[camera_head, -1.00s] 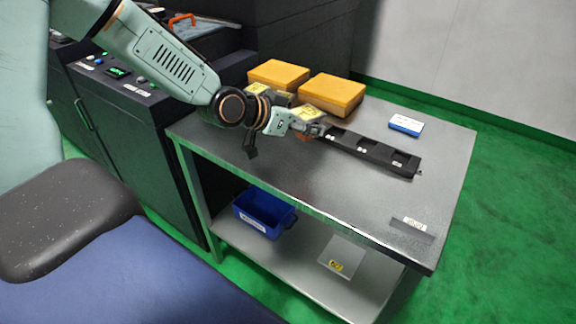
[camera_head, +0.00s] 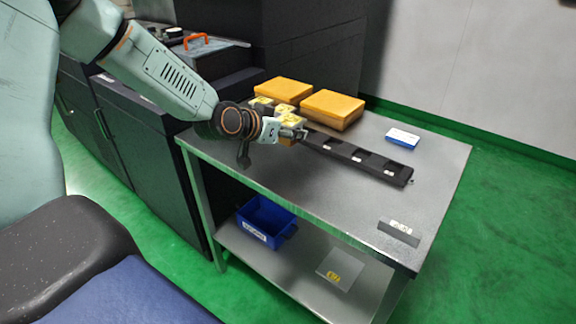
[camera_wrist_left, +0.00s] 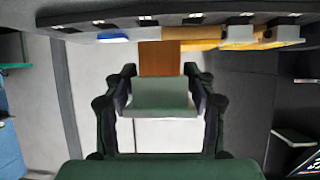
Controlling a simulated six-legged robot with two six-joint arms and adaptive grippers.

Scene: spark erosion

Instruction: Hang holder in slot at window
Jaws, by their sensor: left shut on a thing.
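My left gripper (camera_head: 297,132) is shut on a holder, a grey-green block (camera_wrist_left: 160,95) with a copper-brown block (camera_wrist_left: 160,58) beyond it in the left wrist view. In the head view the copper-brown part (camera_head: 288,142) shows just below the fingers, at the left end of the long black rack (camera_head: 345,155). The rack lies along the table with several square windows and small white labels. I cannot tell whether the holder touches the rack. The slot edges near the gripper are partly hidden. My right gripper is not in view.
Two yellow-orange boxes (camera_head: 332,108) and several small yellow-labelled pieces (camera_head: 285,110) sit behind the gripper on the metal table (camera_head: 330,200). A blue-white box (camera_head: 402,138) lies behind the rack. A dark labelled plate (camera_head: 399,232) lies at the front right. A blue bin (camera_head: 265,222) stands on the lower shelf.

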